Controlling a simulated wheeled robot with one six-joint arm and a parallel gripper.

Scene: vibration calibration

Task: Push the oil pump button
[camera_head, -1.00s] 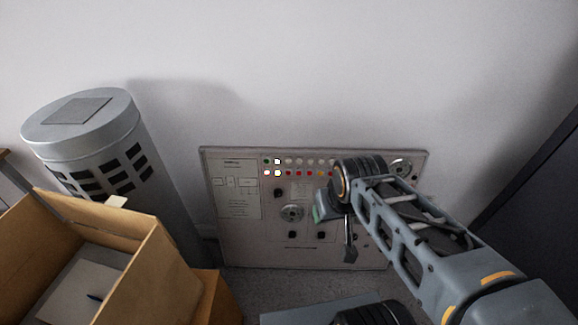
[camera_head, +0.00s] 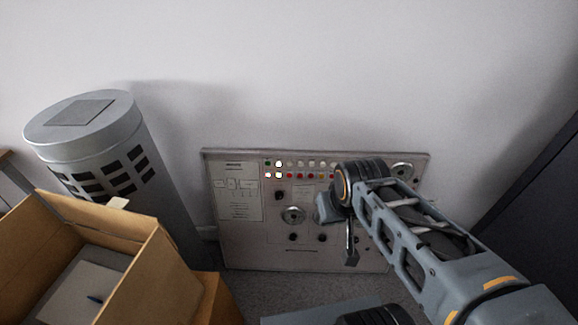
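A light grey control panel (camera_head: 235,240) stands against the wall in the head view. Two rows of small round buttons or lamps (camera_head: 297,170) run along its upper part, in green, white, red and amber. Two at the left of the rows glow white. Labels are too small to read, so I cannot tell which one is the oil pump button. My gripper (camera_head: 349,252) is in front of the right half of the panel, below the button rows. My arm's wrist covers part of the panel and the right end of the rows. I cannot see whether the gripper touches the panel.
A tall grey cylinder (camera_head: 160,205) with dark slots stands left of the panel. An open cardboard box (camera_head: 150,280) with papers is at the lower left. A dark cabinet (camera_head: 535,215) is at the right edge. Grey floor shows below the panel.

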